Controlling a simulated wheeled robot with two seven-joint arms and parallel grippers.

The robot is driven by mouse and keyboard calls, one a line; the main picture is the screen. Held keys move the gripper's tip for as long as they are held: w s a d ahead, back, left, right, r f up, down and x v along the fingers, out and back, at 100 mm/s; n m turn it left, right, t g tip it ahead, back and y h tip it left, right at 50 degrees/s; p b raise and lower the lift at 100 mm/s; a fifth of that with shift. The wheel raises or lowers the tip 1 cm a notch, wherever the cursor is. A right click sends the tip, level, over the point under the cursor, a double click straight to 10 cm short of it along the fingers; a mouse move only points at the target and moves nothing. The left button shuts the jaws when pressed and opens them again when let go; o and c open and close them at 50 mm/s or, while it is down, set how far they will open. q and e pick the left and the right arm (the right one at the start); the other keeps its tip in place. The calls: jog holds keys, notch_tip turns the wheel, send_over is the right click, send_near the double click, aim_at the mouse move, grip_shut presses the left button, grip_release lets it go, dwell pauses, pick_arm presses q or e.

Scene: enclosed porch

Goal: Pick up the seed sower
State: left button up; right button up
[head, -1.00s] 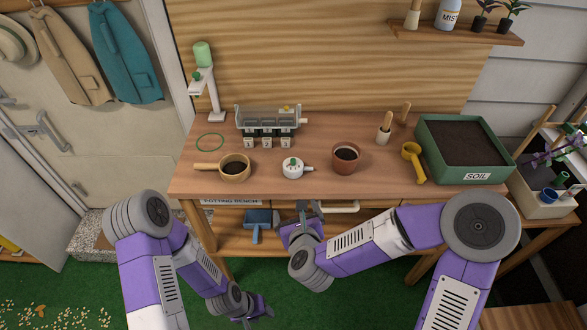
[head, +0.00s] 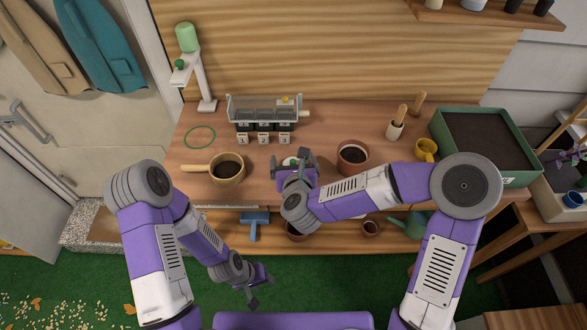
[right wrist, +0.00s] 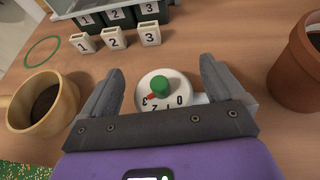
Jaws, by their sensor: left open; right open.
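The seed sower is a round white dial with a green knob and numbers; in the right wrist view the seed sower (right wrist: 152,92) shows between the two dark fingers of my right gripper (right wrist: 160,72). In the head view my right gripper (head: 292,158) is at the front of the bench and hides most of the sower; a bit of its top shows behind the fingers. My right gripper is open, with a finger to each side of the sower; I cannot tell whether they touch it. My left gripper (head: 258,287) is open and empty, low above the green floor.
A pot with a handle (head: 228,169) stands left of the sower, a terracotta pot (head: 352,157) to its right. A seed tray (head: 265,108) with numbered blocks stands behind. A yellow scoop (head: 427,149) and a green soil tray (head: 470,125) are at right.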

jog(key=shift+w+f, duration=0.25)
jog(key=shift+w, duration=0.3)
